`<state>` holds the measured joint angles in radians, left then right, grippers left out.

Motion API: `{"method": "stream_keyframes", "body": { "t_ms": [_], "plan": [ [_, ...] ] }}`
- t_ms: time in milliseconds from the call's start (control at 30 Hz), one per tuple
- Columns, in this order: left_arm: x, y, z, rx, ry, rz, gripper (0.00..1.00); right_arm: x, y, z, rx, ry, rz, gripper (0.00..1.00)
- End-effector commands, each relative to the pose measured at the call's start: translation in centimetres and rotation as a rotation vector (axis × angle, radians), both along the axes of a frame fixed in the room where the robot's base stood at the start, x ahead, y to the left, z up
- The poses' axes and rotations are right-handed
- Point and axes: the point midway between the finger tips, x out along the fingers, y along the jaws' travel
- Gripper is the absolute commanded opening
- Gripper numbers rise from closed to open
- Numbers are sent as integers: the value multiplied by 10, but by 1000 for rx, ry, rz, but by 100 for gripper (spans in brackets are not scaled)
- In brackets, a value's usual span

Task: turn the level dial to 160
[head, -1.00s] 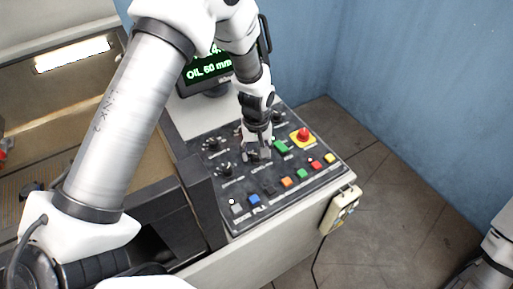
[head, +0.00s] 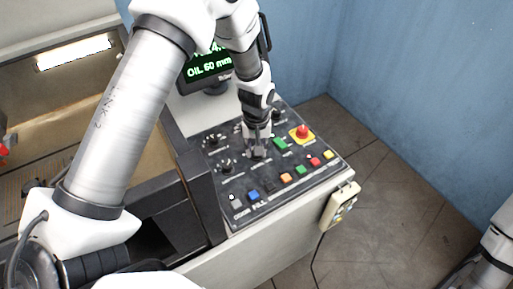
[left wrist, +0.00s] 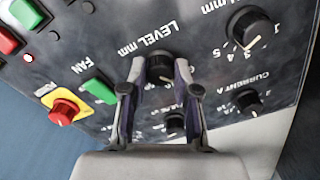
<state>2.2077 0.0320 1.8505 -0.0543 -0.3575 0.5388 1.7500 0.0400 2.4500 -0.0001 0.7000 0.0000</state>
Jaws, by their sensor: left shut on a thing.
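The level dial (left wrist: 160,68) is a black round knob beside the upside-down "LEVEL mm" lettering on the dark control panel (left wrist: 100,28). My left gripper (left wrist: 158,75) has its two fingers on either side of this knob and is shut on it. In the head view my left gripper (head: 258,153) points down at the panel (head: 235,189), and its fingers cover the dial. The dial's pointer and most of its scale numbers cannot be read. The screen (head: 208,68) shows green text "OIL 60 mm"; my arm partly hides the line above.
Other black knobs (left wrist: 250,27) (left wrist: 248,103) stand close by. A red emergency button (head: 303,132) on a yellow plate and several coloured buttons (head: 286,178) share the panel. A pendant (head: 340,204) hangs on the panel's front. A blue wall (head: 410,90) rises behind.

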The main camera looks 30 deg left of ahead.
Motion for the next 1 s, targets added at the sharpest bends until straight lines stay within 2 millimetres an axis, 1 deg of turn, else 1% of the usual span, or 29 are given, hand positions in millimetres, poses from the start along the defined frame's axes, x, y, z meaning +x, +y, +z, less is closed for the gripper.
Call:
{"method": "stream_keyframes", "body": {
  "t_ms": [267,1000],
  "plan": [
    [0,0,-1,1,2,-223,0,0,0,4,0,0,0,40],
    [0,0,-2,2,2,-926,0,0,0,12,0,0,0,40]
  ]
}}
